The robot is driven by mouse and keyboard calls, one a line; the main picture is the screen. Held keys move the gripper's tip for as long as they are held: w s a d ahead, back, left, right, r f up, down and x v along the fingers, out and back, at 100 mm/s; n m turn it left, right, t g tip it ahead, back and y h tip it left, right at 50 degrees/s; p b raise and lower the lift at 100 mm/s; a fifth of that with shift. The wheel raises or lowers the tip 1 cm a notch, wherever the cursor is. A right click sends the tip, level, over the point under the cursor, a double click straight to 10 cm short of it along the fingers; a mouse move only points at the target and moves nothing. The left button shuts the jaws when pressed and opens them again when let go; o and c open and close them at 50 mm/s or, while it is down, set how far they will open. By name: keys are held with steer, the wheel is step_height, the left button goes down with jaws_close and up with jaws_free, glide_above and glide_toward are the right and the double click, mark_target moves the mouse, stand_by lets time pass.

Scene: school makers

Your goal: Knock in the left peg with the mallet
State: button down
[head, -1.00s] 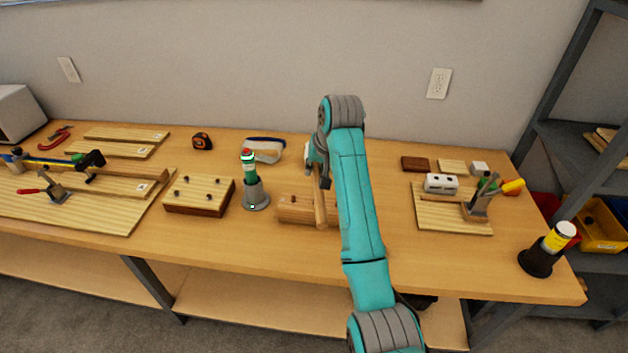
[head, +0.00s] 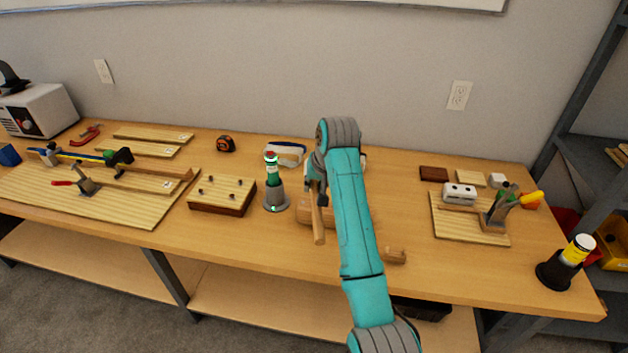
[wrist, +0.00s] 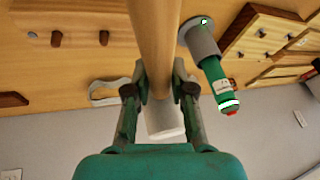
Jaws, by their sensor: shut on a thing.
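My gripper (wrist: 160,85) is shut on the light wooden handle of the mallet (wrist: 155,35). In the head view my gripper (head: 316,182) is partly hidden by my arm, and the mallet's handle (head: 319,226) slants down toward the front. The mallet's head cannot be made out.
A board with several dark pegs (head: 222,207) lies further left. A rounded wooden end (head: 396,256) shows right of my arm. A tool board (head: 455,230) lies further right.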

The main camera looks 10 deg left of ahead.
stand_by(0.5)
stand_by(0.8)
stand_by(0.4)
step_height(320, 180, down, 6)
step_height(320, 180, up, 5)
steer(key=shift+r, duration=0.2)
stand_by(0.4)
